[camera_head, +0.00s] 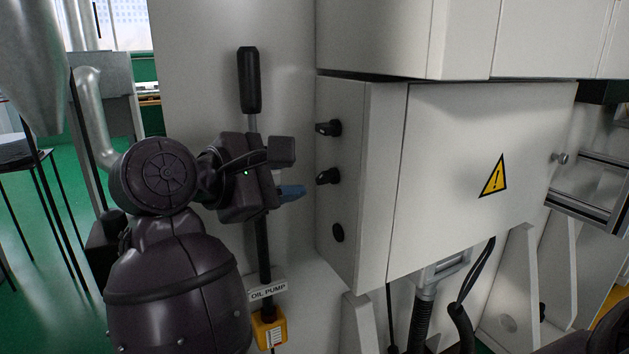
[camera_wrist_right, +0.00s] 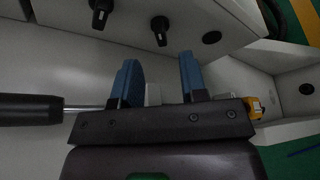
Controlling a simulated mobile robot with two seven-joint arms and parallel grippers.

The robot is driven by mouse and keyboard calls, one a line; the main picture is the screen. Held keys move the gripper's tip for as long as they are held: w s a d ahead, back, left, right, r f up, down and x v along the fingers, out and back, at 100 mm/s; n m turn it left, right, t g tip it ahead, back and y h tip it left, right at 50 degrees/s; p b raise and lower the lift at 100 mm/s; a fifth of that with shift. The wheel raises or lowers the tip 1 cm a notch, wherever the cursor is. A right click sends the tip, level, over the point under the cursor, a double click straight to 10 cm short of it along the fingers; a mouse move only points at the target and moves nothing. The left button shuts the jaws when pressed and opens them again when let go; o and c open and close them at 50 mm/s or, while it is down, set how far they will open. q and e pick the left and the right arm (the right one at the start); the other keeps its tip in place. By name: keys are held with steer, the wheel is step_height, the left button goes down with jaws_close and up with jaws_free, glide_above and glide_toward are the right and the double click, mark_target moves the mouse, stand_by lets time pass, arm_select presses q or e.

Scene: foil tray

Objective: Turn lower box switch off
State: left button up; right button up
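The lower box switch (camera_head: 327,175) is a black rotary knob on the narrow left side of a pale box (camera_head: 365,200). A matching upper switch (camera_head: 328,128) sits above it. In the wrist view the lower switch (camera_wrist_right: 159,30) and the upper switch (camera_wrist_right: 101,12) lie beyond the fingertips, and each has a small white mark. My right gripper (camera_head: 291,192) is left of the lower switch, apart from it. The wrist view shows this gripper (camera_wrist_right: 159,70) open and empty, with its blue fingers spread. My left gripper is not in view.
A black-handled oil pump lever (camera_head: 250,80) stands behind my right gripper; its handle (camera_wrist_right: 30,109) also shows in the wrist view. Its yellow base (camera_head: 269,328) is below. A round black cap (camera_head: 338,232) sits under the lower switch. The box front has a yellow warning sign (camera_head: 494,177).

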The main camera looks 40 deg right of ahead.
mark_target(321, 176)
steer(key=b+x, duration=0.1)
steer(key=x, duration=0.5)
steer(key=shift+d, duration=0.2)
jaws_close()
